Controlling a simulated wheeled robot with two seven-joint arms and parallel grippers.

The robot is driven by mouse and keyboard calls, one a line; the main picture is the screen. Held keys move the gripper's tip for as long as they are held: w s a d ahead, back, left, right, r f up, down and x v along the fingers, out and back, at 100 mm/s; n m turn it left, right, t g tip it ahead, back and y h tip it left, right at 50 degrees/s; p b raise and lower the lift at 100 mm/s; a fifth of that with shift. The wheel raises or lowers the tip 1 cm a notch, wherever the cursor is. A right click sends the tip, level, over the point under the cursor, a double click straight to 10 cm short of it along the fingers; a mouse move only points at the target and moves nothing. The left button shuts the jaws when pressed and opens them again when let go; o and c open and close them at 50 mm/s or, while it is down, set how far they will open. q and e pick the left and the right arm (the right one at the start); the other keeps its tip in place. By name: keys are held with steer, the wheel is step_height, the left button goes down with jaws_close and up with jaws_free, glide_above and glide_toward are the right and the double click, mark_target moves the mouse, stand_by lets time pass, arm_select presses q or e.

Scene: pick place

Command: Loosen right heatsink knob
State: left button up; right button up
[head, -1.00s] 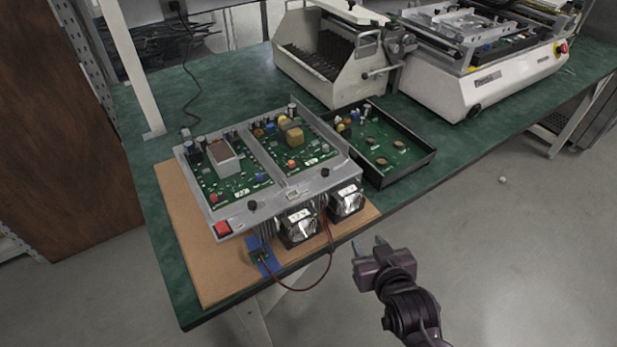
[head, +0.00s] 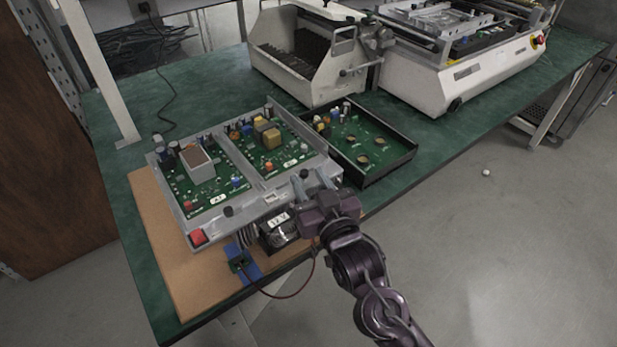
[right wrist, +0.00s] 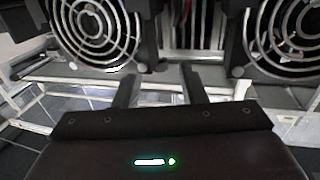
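The silver test fixture (head: 262,199) holds two green circuit boards and stands on a brown board. The right heatsink knob (head: 304,174) is a small black knob on its front edge. The left knob (head: 229,211) is similar. My right gripper (head: 311,182) is at the fixture's front, its fingertips close to the right knob; contact cannot be told. It hides most of the right fan in the head view. In the right wrist view, the gripper (right wrist: 160,85) is open with nothing visible held, and the knob cannot be made out. My left gripper is not in view.
The left fan (head: 278,232) sits under the fixture's front, beside a red switch (head: 199,237) and a looping red wire. A black tray with a board (head: 375,172) lies right of the fixture. White machines (head: 455,84) stand behind. Open floor lies in front.

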steer(key=shift+w+a, duration=0.15)
steer(key=shift+w, duration=0.3)
steer(key=shift+c, duration=0.5)
